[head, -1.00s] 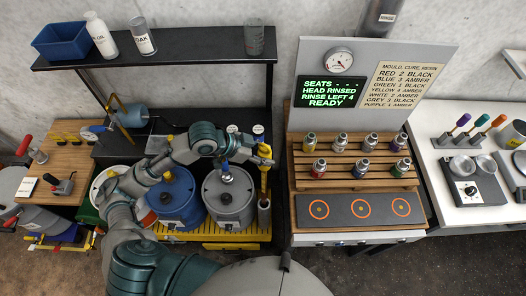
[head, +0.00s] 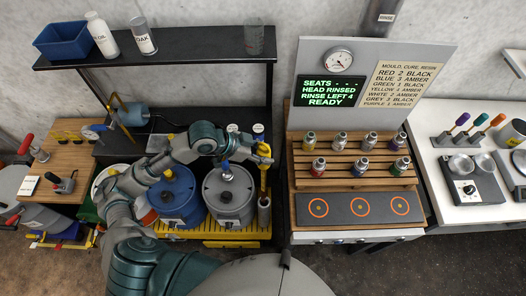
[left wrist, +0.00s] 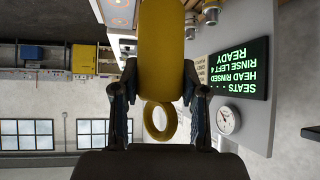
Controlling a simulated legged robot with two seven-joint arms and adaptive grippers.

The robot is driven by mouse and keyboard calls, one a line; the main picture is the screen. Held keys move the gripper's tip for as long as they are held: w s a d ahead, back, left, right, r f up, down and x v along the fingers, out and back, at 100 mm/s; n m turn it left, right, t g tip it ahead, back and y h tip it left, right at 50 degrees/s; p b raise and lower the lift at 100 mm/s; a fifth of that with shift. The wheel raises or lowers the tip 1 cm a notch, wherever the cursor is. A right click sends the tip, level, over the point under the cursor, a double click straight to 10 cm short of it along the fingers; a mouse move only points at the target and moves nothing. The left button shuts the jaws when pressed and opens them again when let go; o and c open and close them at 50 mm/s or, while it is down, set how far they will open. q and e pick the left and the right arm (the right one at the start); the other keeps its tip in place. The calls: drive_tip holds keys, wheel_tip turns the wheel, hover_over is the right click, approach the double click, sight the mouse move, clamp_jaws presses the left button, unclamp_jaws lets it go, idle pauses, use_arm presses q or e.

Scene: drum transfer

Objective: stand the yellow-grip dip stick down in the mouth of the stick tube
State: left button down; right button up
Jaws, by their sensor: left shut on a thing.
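My left gripper (head: 262,156) is shut on the yellow grip of the dip stick (head: 264,181). The stick hangs close to upright, with its ring end up. In the left wrist view the yellow grip (left wrist: 161,50) runs between the two fingers, with the ring in front of the palm. The stick tube (head: 264,213) is a slim grey cylinder right of the grey drum, directly below the grip in the head view. The stick's lower end is not clear to see, so I cannot tell how far it is inside the tube. My right gripper is not in view.
A grey drum (head: 229,200) and a blue drum (head: 177,199) stand on a yellow-edged grate left of the tube. The bench with the wooden bottle rack (head: 346,170) is close on the right. A black shelf (head: 190,50) spans above.

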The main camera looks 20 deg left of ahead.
sight(264, 195)
use_arm(q)
drive_tip(key=shift+d+p, duration=0.2)
drive_tip(key=shift+p, duration=0.3)
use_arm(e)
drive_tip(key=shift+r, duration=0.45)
use_arm(q)
drive_tip(key=shift+f, duration=0.2)
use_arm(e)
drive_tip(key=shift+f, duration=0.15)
use_arm(q)
drive_tip(key=shift+f+b, duration=0.95)
drive_tip(key=shift+f, duration=1.05)
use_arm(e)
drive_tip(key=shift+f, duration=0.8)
use_arm(q)
wheel_tip(264, 195, down, 25)
drive_tip(key=b, duration=1.2)
drive_tip(key=shift+r, duration=0.2)
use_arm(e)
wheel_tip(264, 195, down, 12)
use_arm(q)
wheel_tip(264, 195, down, 4)
drive_tip(key=b, duration=0.2)
drive_tip(key=shift+b, duration=0.3)
drive_tip(key=shift+f+b, duration=0.4)
drive_tip(key=shift+f, duration=0.3)
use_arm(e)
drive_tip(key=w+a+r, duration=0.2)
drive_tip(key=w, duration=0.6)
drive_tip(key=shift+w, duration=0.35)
